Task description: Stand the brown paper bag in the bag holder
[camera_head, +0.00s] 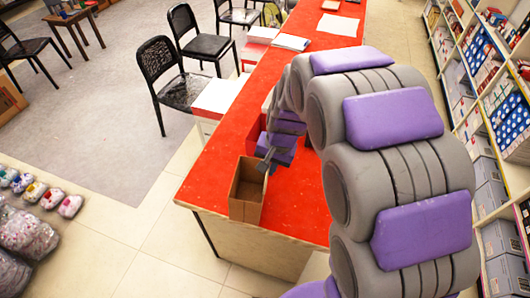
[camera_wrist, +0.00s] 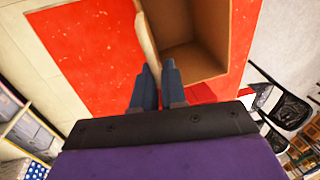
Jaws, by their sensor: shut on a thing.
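The brown paper bag (camera_head: 246,200) is upright with its open top facing up, at the near end of the red table. My gripper (camera_head: 267,162) is at the bag's far top rim, shut on its wall. In the wrist view, the two dark fingertips (camera_wrist: 159,70) meet at the edge of the bag (camera_wrist: 194,28), whose empty inside shows. A red upright piece (camera_head: 254,138), perhaps the bag holder, stands just behind my gripper, partly hidden by it. I cannot tell whether the bag's base touches the table.
The red tabletop (camera_head: 225,135) is clear left of the bag; its near edge lies close to the bag. Papers (camera_head: 290,42) lie farther back. Black chairs (camera_head: 160,75) stand at left, stocked shelves (camera_head: 485,110) at right, and wrapped bundles (camera_head: 32,232) on the floor at lower left.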

